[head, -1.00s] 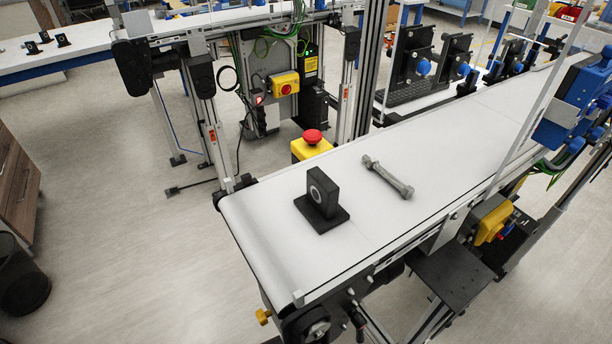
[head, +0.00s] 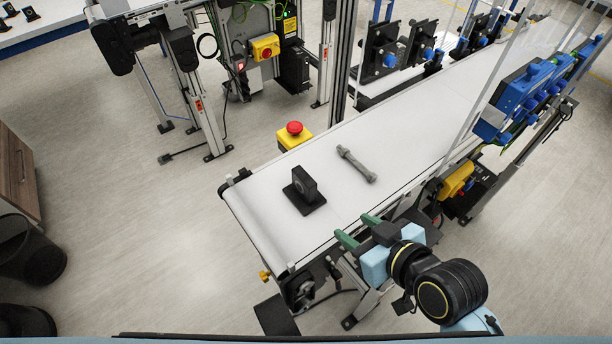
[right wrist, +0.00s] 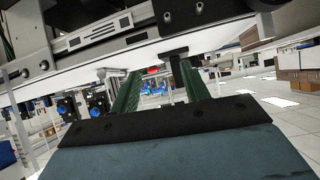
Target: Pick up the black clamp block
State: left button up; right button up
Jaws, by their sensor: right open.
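The black clamp block (head: 304,186) stands upright on its flat base near the front end of the white belt (head: 270,213) in the head view. My left gripper is not in view.
A grey bolt-like bar (head: 356,163) lies on the belt behind and right of the block. A yellow box with a red button (head: 294,134) stands by the belt's far side. Blue fixtures (head: 520,98) line the right edge further up.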

jog(key=n+t+y, duration=0.1)
jog(key=t+y, duration=0.1)
send_near(299, 170)
jog(key=x, duration=0.4)
jog(key=shift+w+f+p, duration=0.25)
jog(key=shift+f+p, duration=0.1)
jog(key=shift+f, duration=0.1)
jog(key=shift+x, duration=2.8)
jog(key=shift+s+a, duration=0.1)
jog(key=shift+s, duration=0.05)
grip_shut()
